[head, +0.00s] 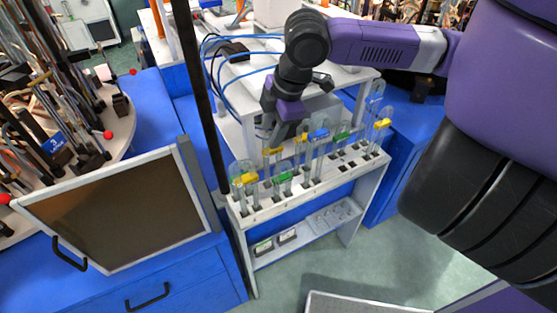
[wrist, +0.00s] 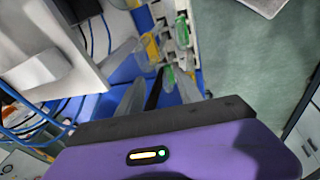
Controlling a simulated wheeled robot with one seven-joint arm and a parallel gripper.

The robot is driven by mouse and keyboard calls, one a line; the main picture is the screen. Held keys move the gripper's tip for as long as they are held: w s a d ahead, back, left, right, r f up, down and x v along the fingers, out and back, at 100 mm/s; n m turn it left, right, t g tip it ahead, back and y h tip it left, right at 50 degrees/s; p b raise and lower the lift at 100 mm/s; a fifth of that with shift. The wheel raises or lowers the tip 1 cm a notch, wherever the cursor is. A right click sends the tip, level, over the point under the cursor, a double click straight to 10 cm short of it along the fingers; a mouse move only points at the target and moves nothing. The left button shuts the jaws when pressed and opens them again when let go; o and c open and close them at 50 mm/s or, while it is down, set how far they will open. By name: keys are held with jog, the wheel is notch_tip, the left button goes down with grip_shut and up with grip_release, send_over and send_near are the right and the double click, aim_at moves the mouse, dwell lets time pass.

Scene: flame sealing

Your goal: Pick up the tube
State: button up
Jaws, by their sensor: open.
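Several clear glass tubes with yellow, green and blue collars stand upright in a white rack (head: 312,190) in the head view. A tube with a yellow collar (head: 383,124) is at the right end, and others with yellow collars are at the left end. My gripper (head: 282,146) points down at the back edge of the rack, close to the tubes there. In the wrist view my open gripper (wrist: 158,92) has its two grey fingers apart. A green collar (wrist: 182,31) and a yellow collar (wrist: 151,47) show beyond them. I cannot tell whether a tube is between the fingers.
A white table with blue cables (head: 240,65) stands behind the rack. A thin black post (head: 192,80) rises at the rack's left. A framed dark panel (head: 120,210) stands left on blue cabinets. Green floor (head: 420,260) is open at the front right.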

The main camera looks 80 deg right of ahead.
aim_at(284, 163)
jog(key=shift+g+y, duration=0.3)
jog(key=shift+g, duration=0.5)
jog(key=shift+s+a+f+p, duration=0.15)
jog(key=shift+s+f+p, duration=0.3)
jog(key=shift+f, duration=1.1)
jog(key=shift+s+a+f+p, duration=0.15)
jog(key=shift+s+f, duration=0.5)
jog(key=shift+f, duration=0.95)
jog(key=shift+s+a+f+p, duration=0.15)
jog(key=shift+s+f+p, duration=0.3)
jog(key=shift+f, duration=1.1)
jog(key=shift+s, duration=0.1)
grip_shut()
